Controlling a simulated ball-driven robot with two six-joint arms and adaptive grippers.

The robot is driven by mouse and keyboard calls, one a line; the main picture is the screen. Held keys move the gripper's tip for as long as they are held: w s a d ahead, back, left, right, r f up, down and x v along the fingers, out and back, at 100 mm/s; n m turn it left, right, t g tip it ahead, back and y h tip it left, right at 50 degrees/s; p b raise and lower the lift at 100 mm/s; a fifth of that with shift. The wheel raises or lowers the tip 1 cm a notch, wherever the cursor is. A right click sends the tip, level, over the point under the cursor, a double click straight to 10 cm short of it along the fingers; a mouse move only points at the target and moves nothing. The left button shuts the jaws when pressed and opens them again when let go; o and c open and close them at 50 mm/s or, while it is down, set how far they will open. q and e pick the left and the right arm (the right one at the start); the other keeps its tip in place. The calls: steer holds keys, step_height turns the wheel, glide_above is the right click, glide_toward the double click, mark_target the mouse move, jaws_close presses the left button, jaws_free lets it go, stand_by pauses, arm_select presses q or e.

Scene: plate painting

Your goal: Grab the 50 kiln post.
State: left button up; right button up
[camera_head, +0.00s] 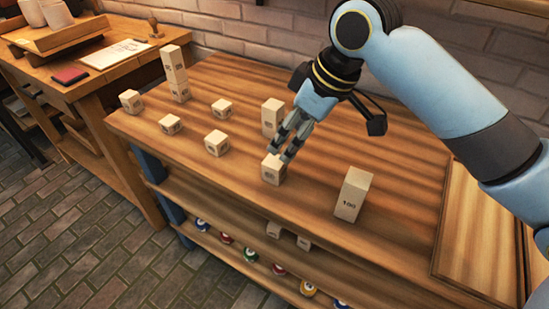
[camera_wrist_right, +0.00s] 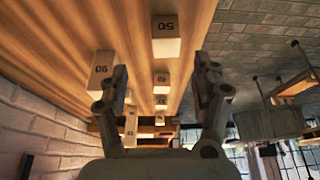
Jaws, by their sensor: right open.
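The 50 kiln post is a short pale block with dark digits. It shows in the right wrist view (camera_wrist_right: 166,37), ahead of the spread fingers, and in the head view it is the block (camera_head: 271,171) near the table's front edge. My right gripper (camera_head: 284,146) is open and reaches down from the upper right, its fingertips close to the top of this post. In the wrist view its two fingers stand apart with nothing between their tips. Whether a finger touches the post cannot be told. My left gripper is not in view.
A taller post (camera_head: 271,118), marked 90 in the wrist view (camera_wrist_right: 101,78), stands behind the gripper. The tall 100 post (camera_head: 353,196) stands to the right. Several smaller blocks and a stack (camera_head: 175,75) stand on the left. Small coloured jars sit on the shelf below.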

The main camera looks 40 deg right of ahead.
mark_target(276, 161)
steer(key=x, duration=0.3)
steer(key=shift+s+a+f+b, duration=0.1)
steer(key=shift+a+f+b, duration=0.2)
steer(key=shift+a, duration=0.1)
steer(key=shift+f, duration=0.3)
steer(key=x, duration=0.5)
steer(key=shift+b, duration=0.35)
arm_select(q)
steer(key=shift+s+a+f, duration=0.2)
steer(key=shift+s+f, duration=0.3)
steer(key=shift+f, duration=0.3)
arm_select(e)
steer(key=shift+r, duration=0.1)
steer(key=c, duration=0.6)
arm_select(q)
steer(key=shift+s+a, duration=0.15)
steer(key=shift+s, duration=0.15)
arm_select(e)
steer(key=c, duration=0.7)
steer(key=shift+c, duration=0.2)
